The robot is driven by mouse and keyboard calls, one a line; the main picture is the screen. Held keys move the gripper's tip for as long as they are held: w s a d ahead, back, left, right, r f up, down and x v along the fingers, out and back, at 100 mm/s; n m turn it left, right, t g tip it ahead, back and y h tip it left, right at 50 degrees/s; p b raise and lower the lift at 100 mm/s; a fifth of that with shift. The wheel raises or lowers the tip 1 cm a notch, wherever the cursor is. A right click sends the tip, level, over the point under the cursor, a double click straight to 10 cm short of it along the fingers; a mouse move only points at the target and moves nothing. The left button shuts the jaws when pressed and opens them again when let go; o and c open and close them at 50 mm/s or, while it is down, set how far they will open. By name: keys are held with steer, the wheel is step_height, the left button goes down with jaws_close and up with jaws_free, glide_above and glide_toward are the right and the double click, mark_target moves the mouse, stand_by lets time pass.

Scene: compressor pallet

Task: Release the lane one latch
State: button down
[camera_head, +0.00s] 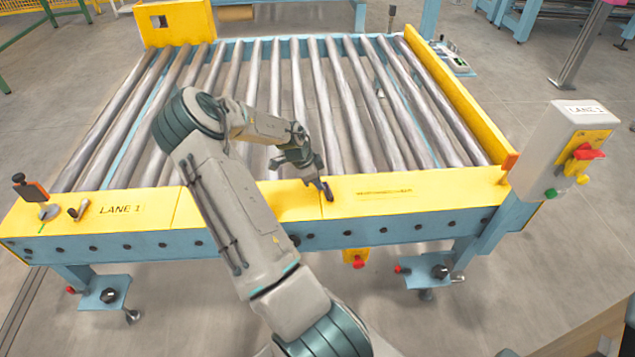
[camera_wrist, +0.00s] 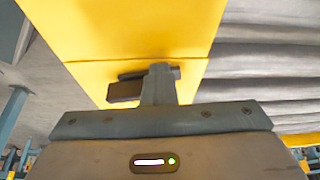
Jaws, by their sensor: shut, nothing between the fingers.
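The conveyor's front yellow rail carries a "LANE 1" label (camera_head: 122,210) at its left. Left of the label stand a small grey lever (camera_head: 78,209) and an upright black and orange piece (camera_head: 30,187) by a round grey fitting (camera_head: 49,212). I cannot tell which of these is the latch. My gripper (camera_head: 326,191) is shut and empty, low over the middle of the front rail, well to the right of these parts. In the wrist view my gripper (camera_wrist: 150,80) shows dark tips against yellow; whether they touch the rail is unclear. No latch part is recognisable there.
Grey rollers (camera_head: 300,85) fill the conveyor behind the rail. A grey control box (camera_head: 570,140) with a red and yellow switch (camera_head: 584,155) and a green button stands at the right. A yellow block (camera_head: 172,22) stands at the back left. The floor in front is mostly clear.

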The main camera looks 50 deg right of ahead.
mark_target(308, 192)
stand_by(0.6)
steer(key=a, duration=0.1)
steer(key=w+a+p, duration=0.1)
steer(key=w+a, duration=0.1)
steer(key=a, duration=0.1)
steer(key=shift+w+r, duration=0.25)
steer(key=p+v, duration=0.1)
steer(key=v, duration=0.8)
steer(key=shift+s+r+p, duration=0.25)
steer(key=shift+p, duration=0.1)
steer(key=shift+d, duration=0.1)
